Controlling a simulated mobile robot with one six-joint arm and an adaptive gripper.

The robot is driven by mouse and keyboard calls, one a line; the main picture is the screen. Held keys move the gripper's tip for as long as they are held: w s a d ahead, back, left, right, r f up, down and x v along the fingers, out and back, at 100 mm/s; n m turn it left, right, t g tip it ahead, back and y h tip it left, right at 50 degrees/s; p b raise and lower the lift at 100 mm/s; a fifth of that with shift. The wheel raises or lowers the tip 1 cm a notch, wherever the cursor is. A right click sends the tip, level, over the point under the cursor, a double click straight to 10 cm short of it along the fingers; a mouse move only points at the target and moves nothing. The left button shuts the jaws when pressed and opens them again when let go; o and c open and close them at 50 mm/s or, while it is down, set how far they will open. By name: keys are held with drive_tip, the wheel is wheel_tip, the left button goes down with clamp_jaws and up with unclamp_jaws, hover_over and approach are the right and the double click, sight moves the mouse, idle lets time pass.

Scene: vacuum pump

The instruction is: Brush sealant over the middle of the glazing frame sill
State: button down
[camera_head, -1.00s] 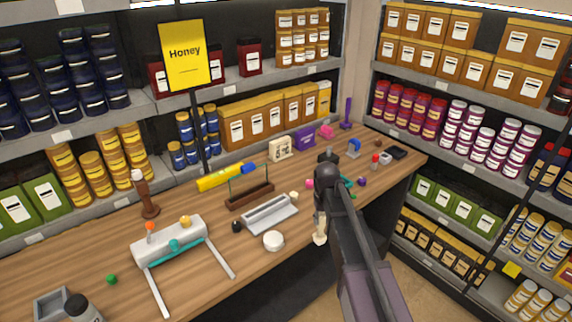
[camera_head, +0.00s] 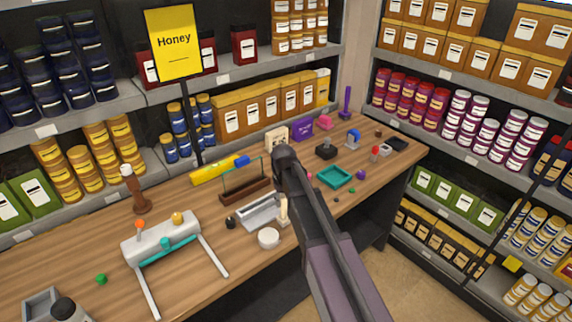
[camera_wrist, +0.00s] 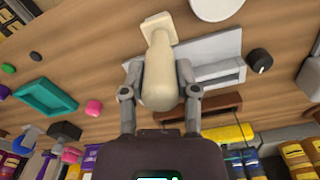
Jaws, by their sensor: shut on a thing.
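The glazing frame (camera_head: 246,190) stands on the table, a brown wooden sill with a clear, green-edged pane above it. It also shows in the wrist view (camera_wrist: 215,110), beyond the grey tray. My gripper (camera_head: 287,168) is shut on a cream brush, its fingers on both sides of the handle (camera_wrist: 158,80). The brush (camera_head: 283,212) hangs with its wide end down at the right end of the grey tray (camera_head: 256,212). I cannot tell whether it touches the tray. The frame is behind and left of the brush. My arm hides part of the table.
A white round lid (camera_head: 269,238) and a black knob (camera_head: 230,223) are near the tray. A grey roller with a U-shaped stand (camera_head: 160,240) is to the left. A yellow level (camera_head: 213,170) lies behind the frame. A teal tray (camera_head: 335,177) is to the right.

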drive_tip(key=shift+w, duration=0.1)
drive_tip(key=w+d+r+p, duration=0.1)
drive_tip(key=w+r+p, duration=0.6)
drive_tip(key=w, duration=0.2)
drive_tip(key=shift+w+d+r+p, duration=0.25)
drive_tip(key=shift+w+r+p, duration=0.05)
drive_tip(key=shift+w+p, duration=0.05)
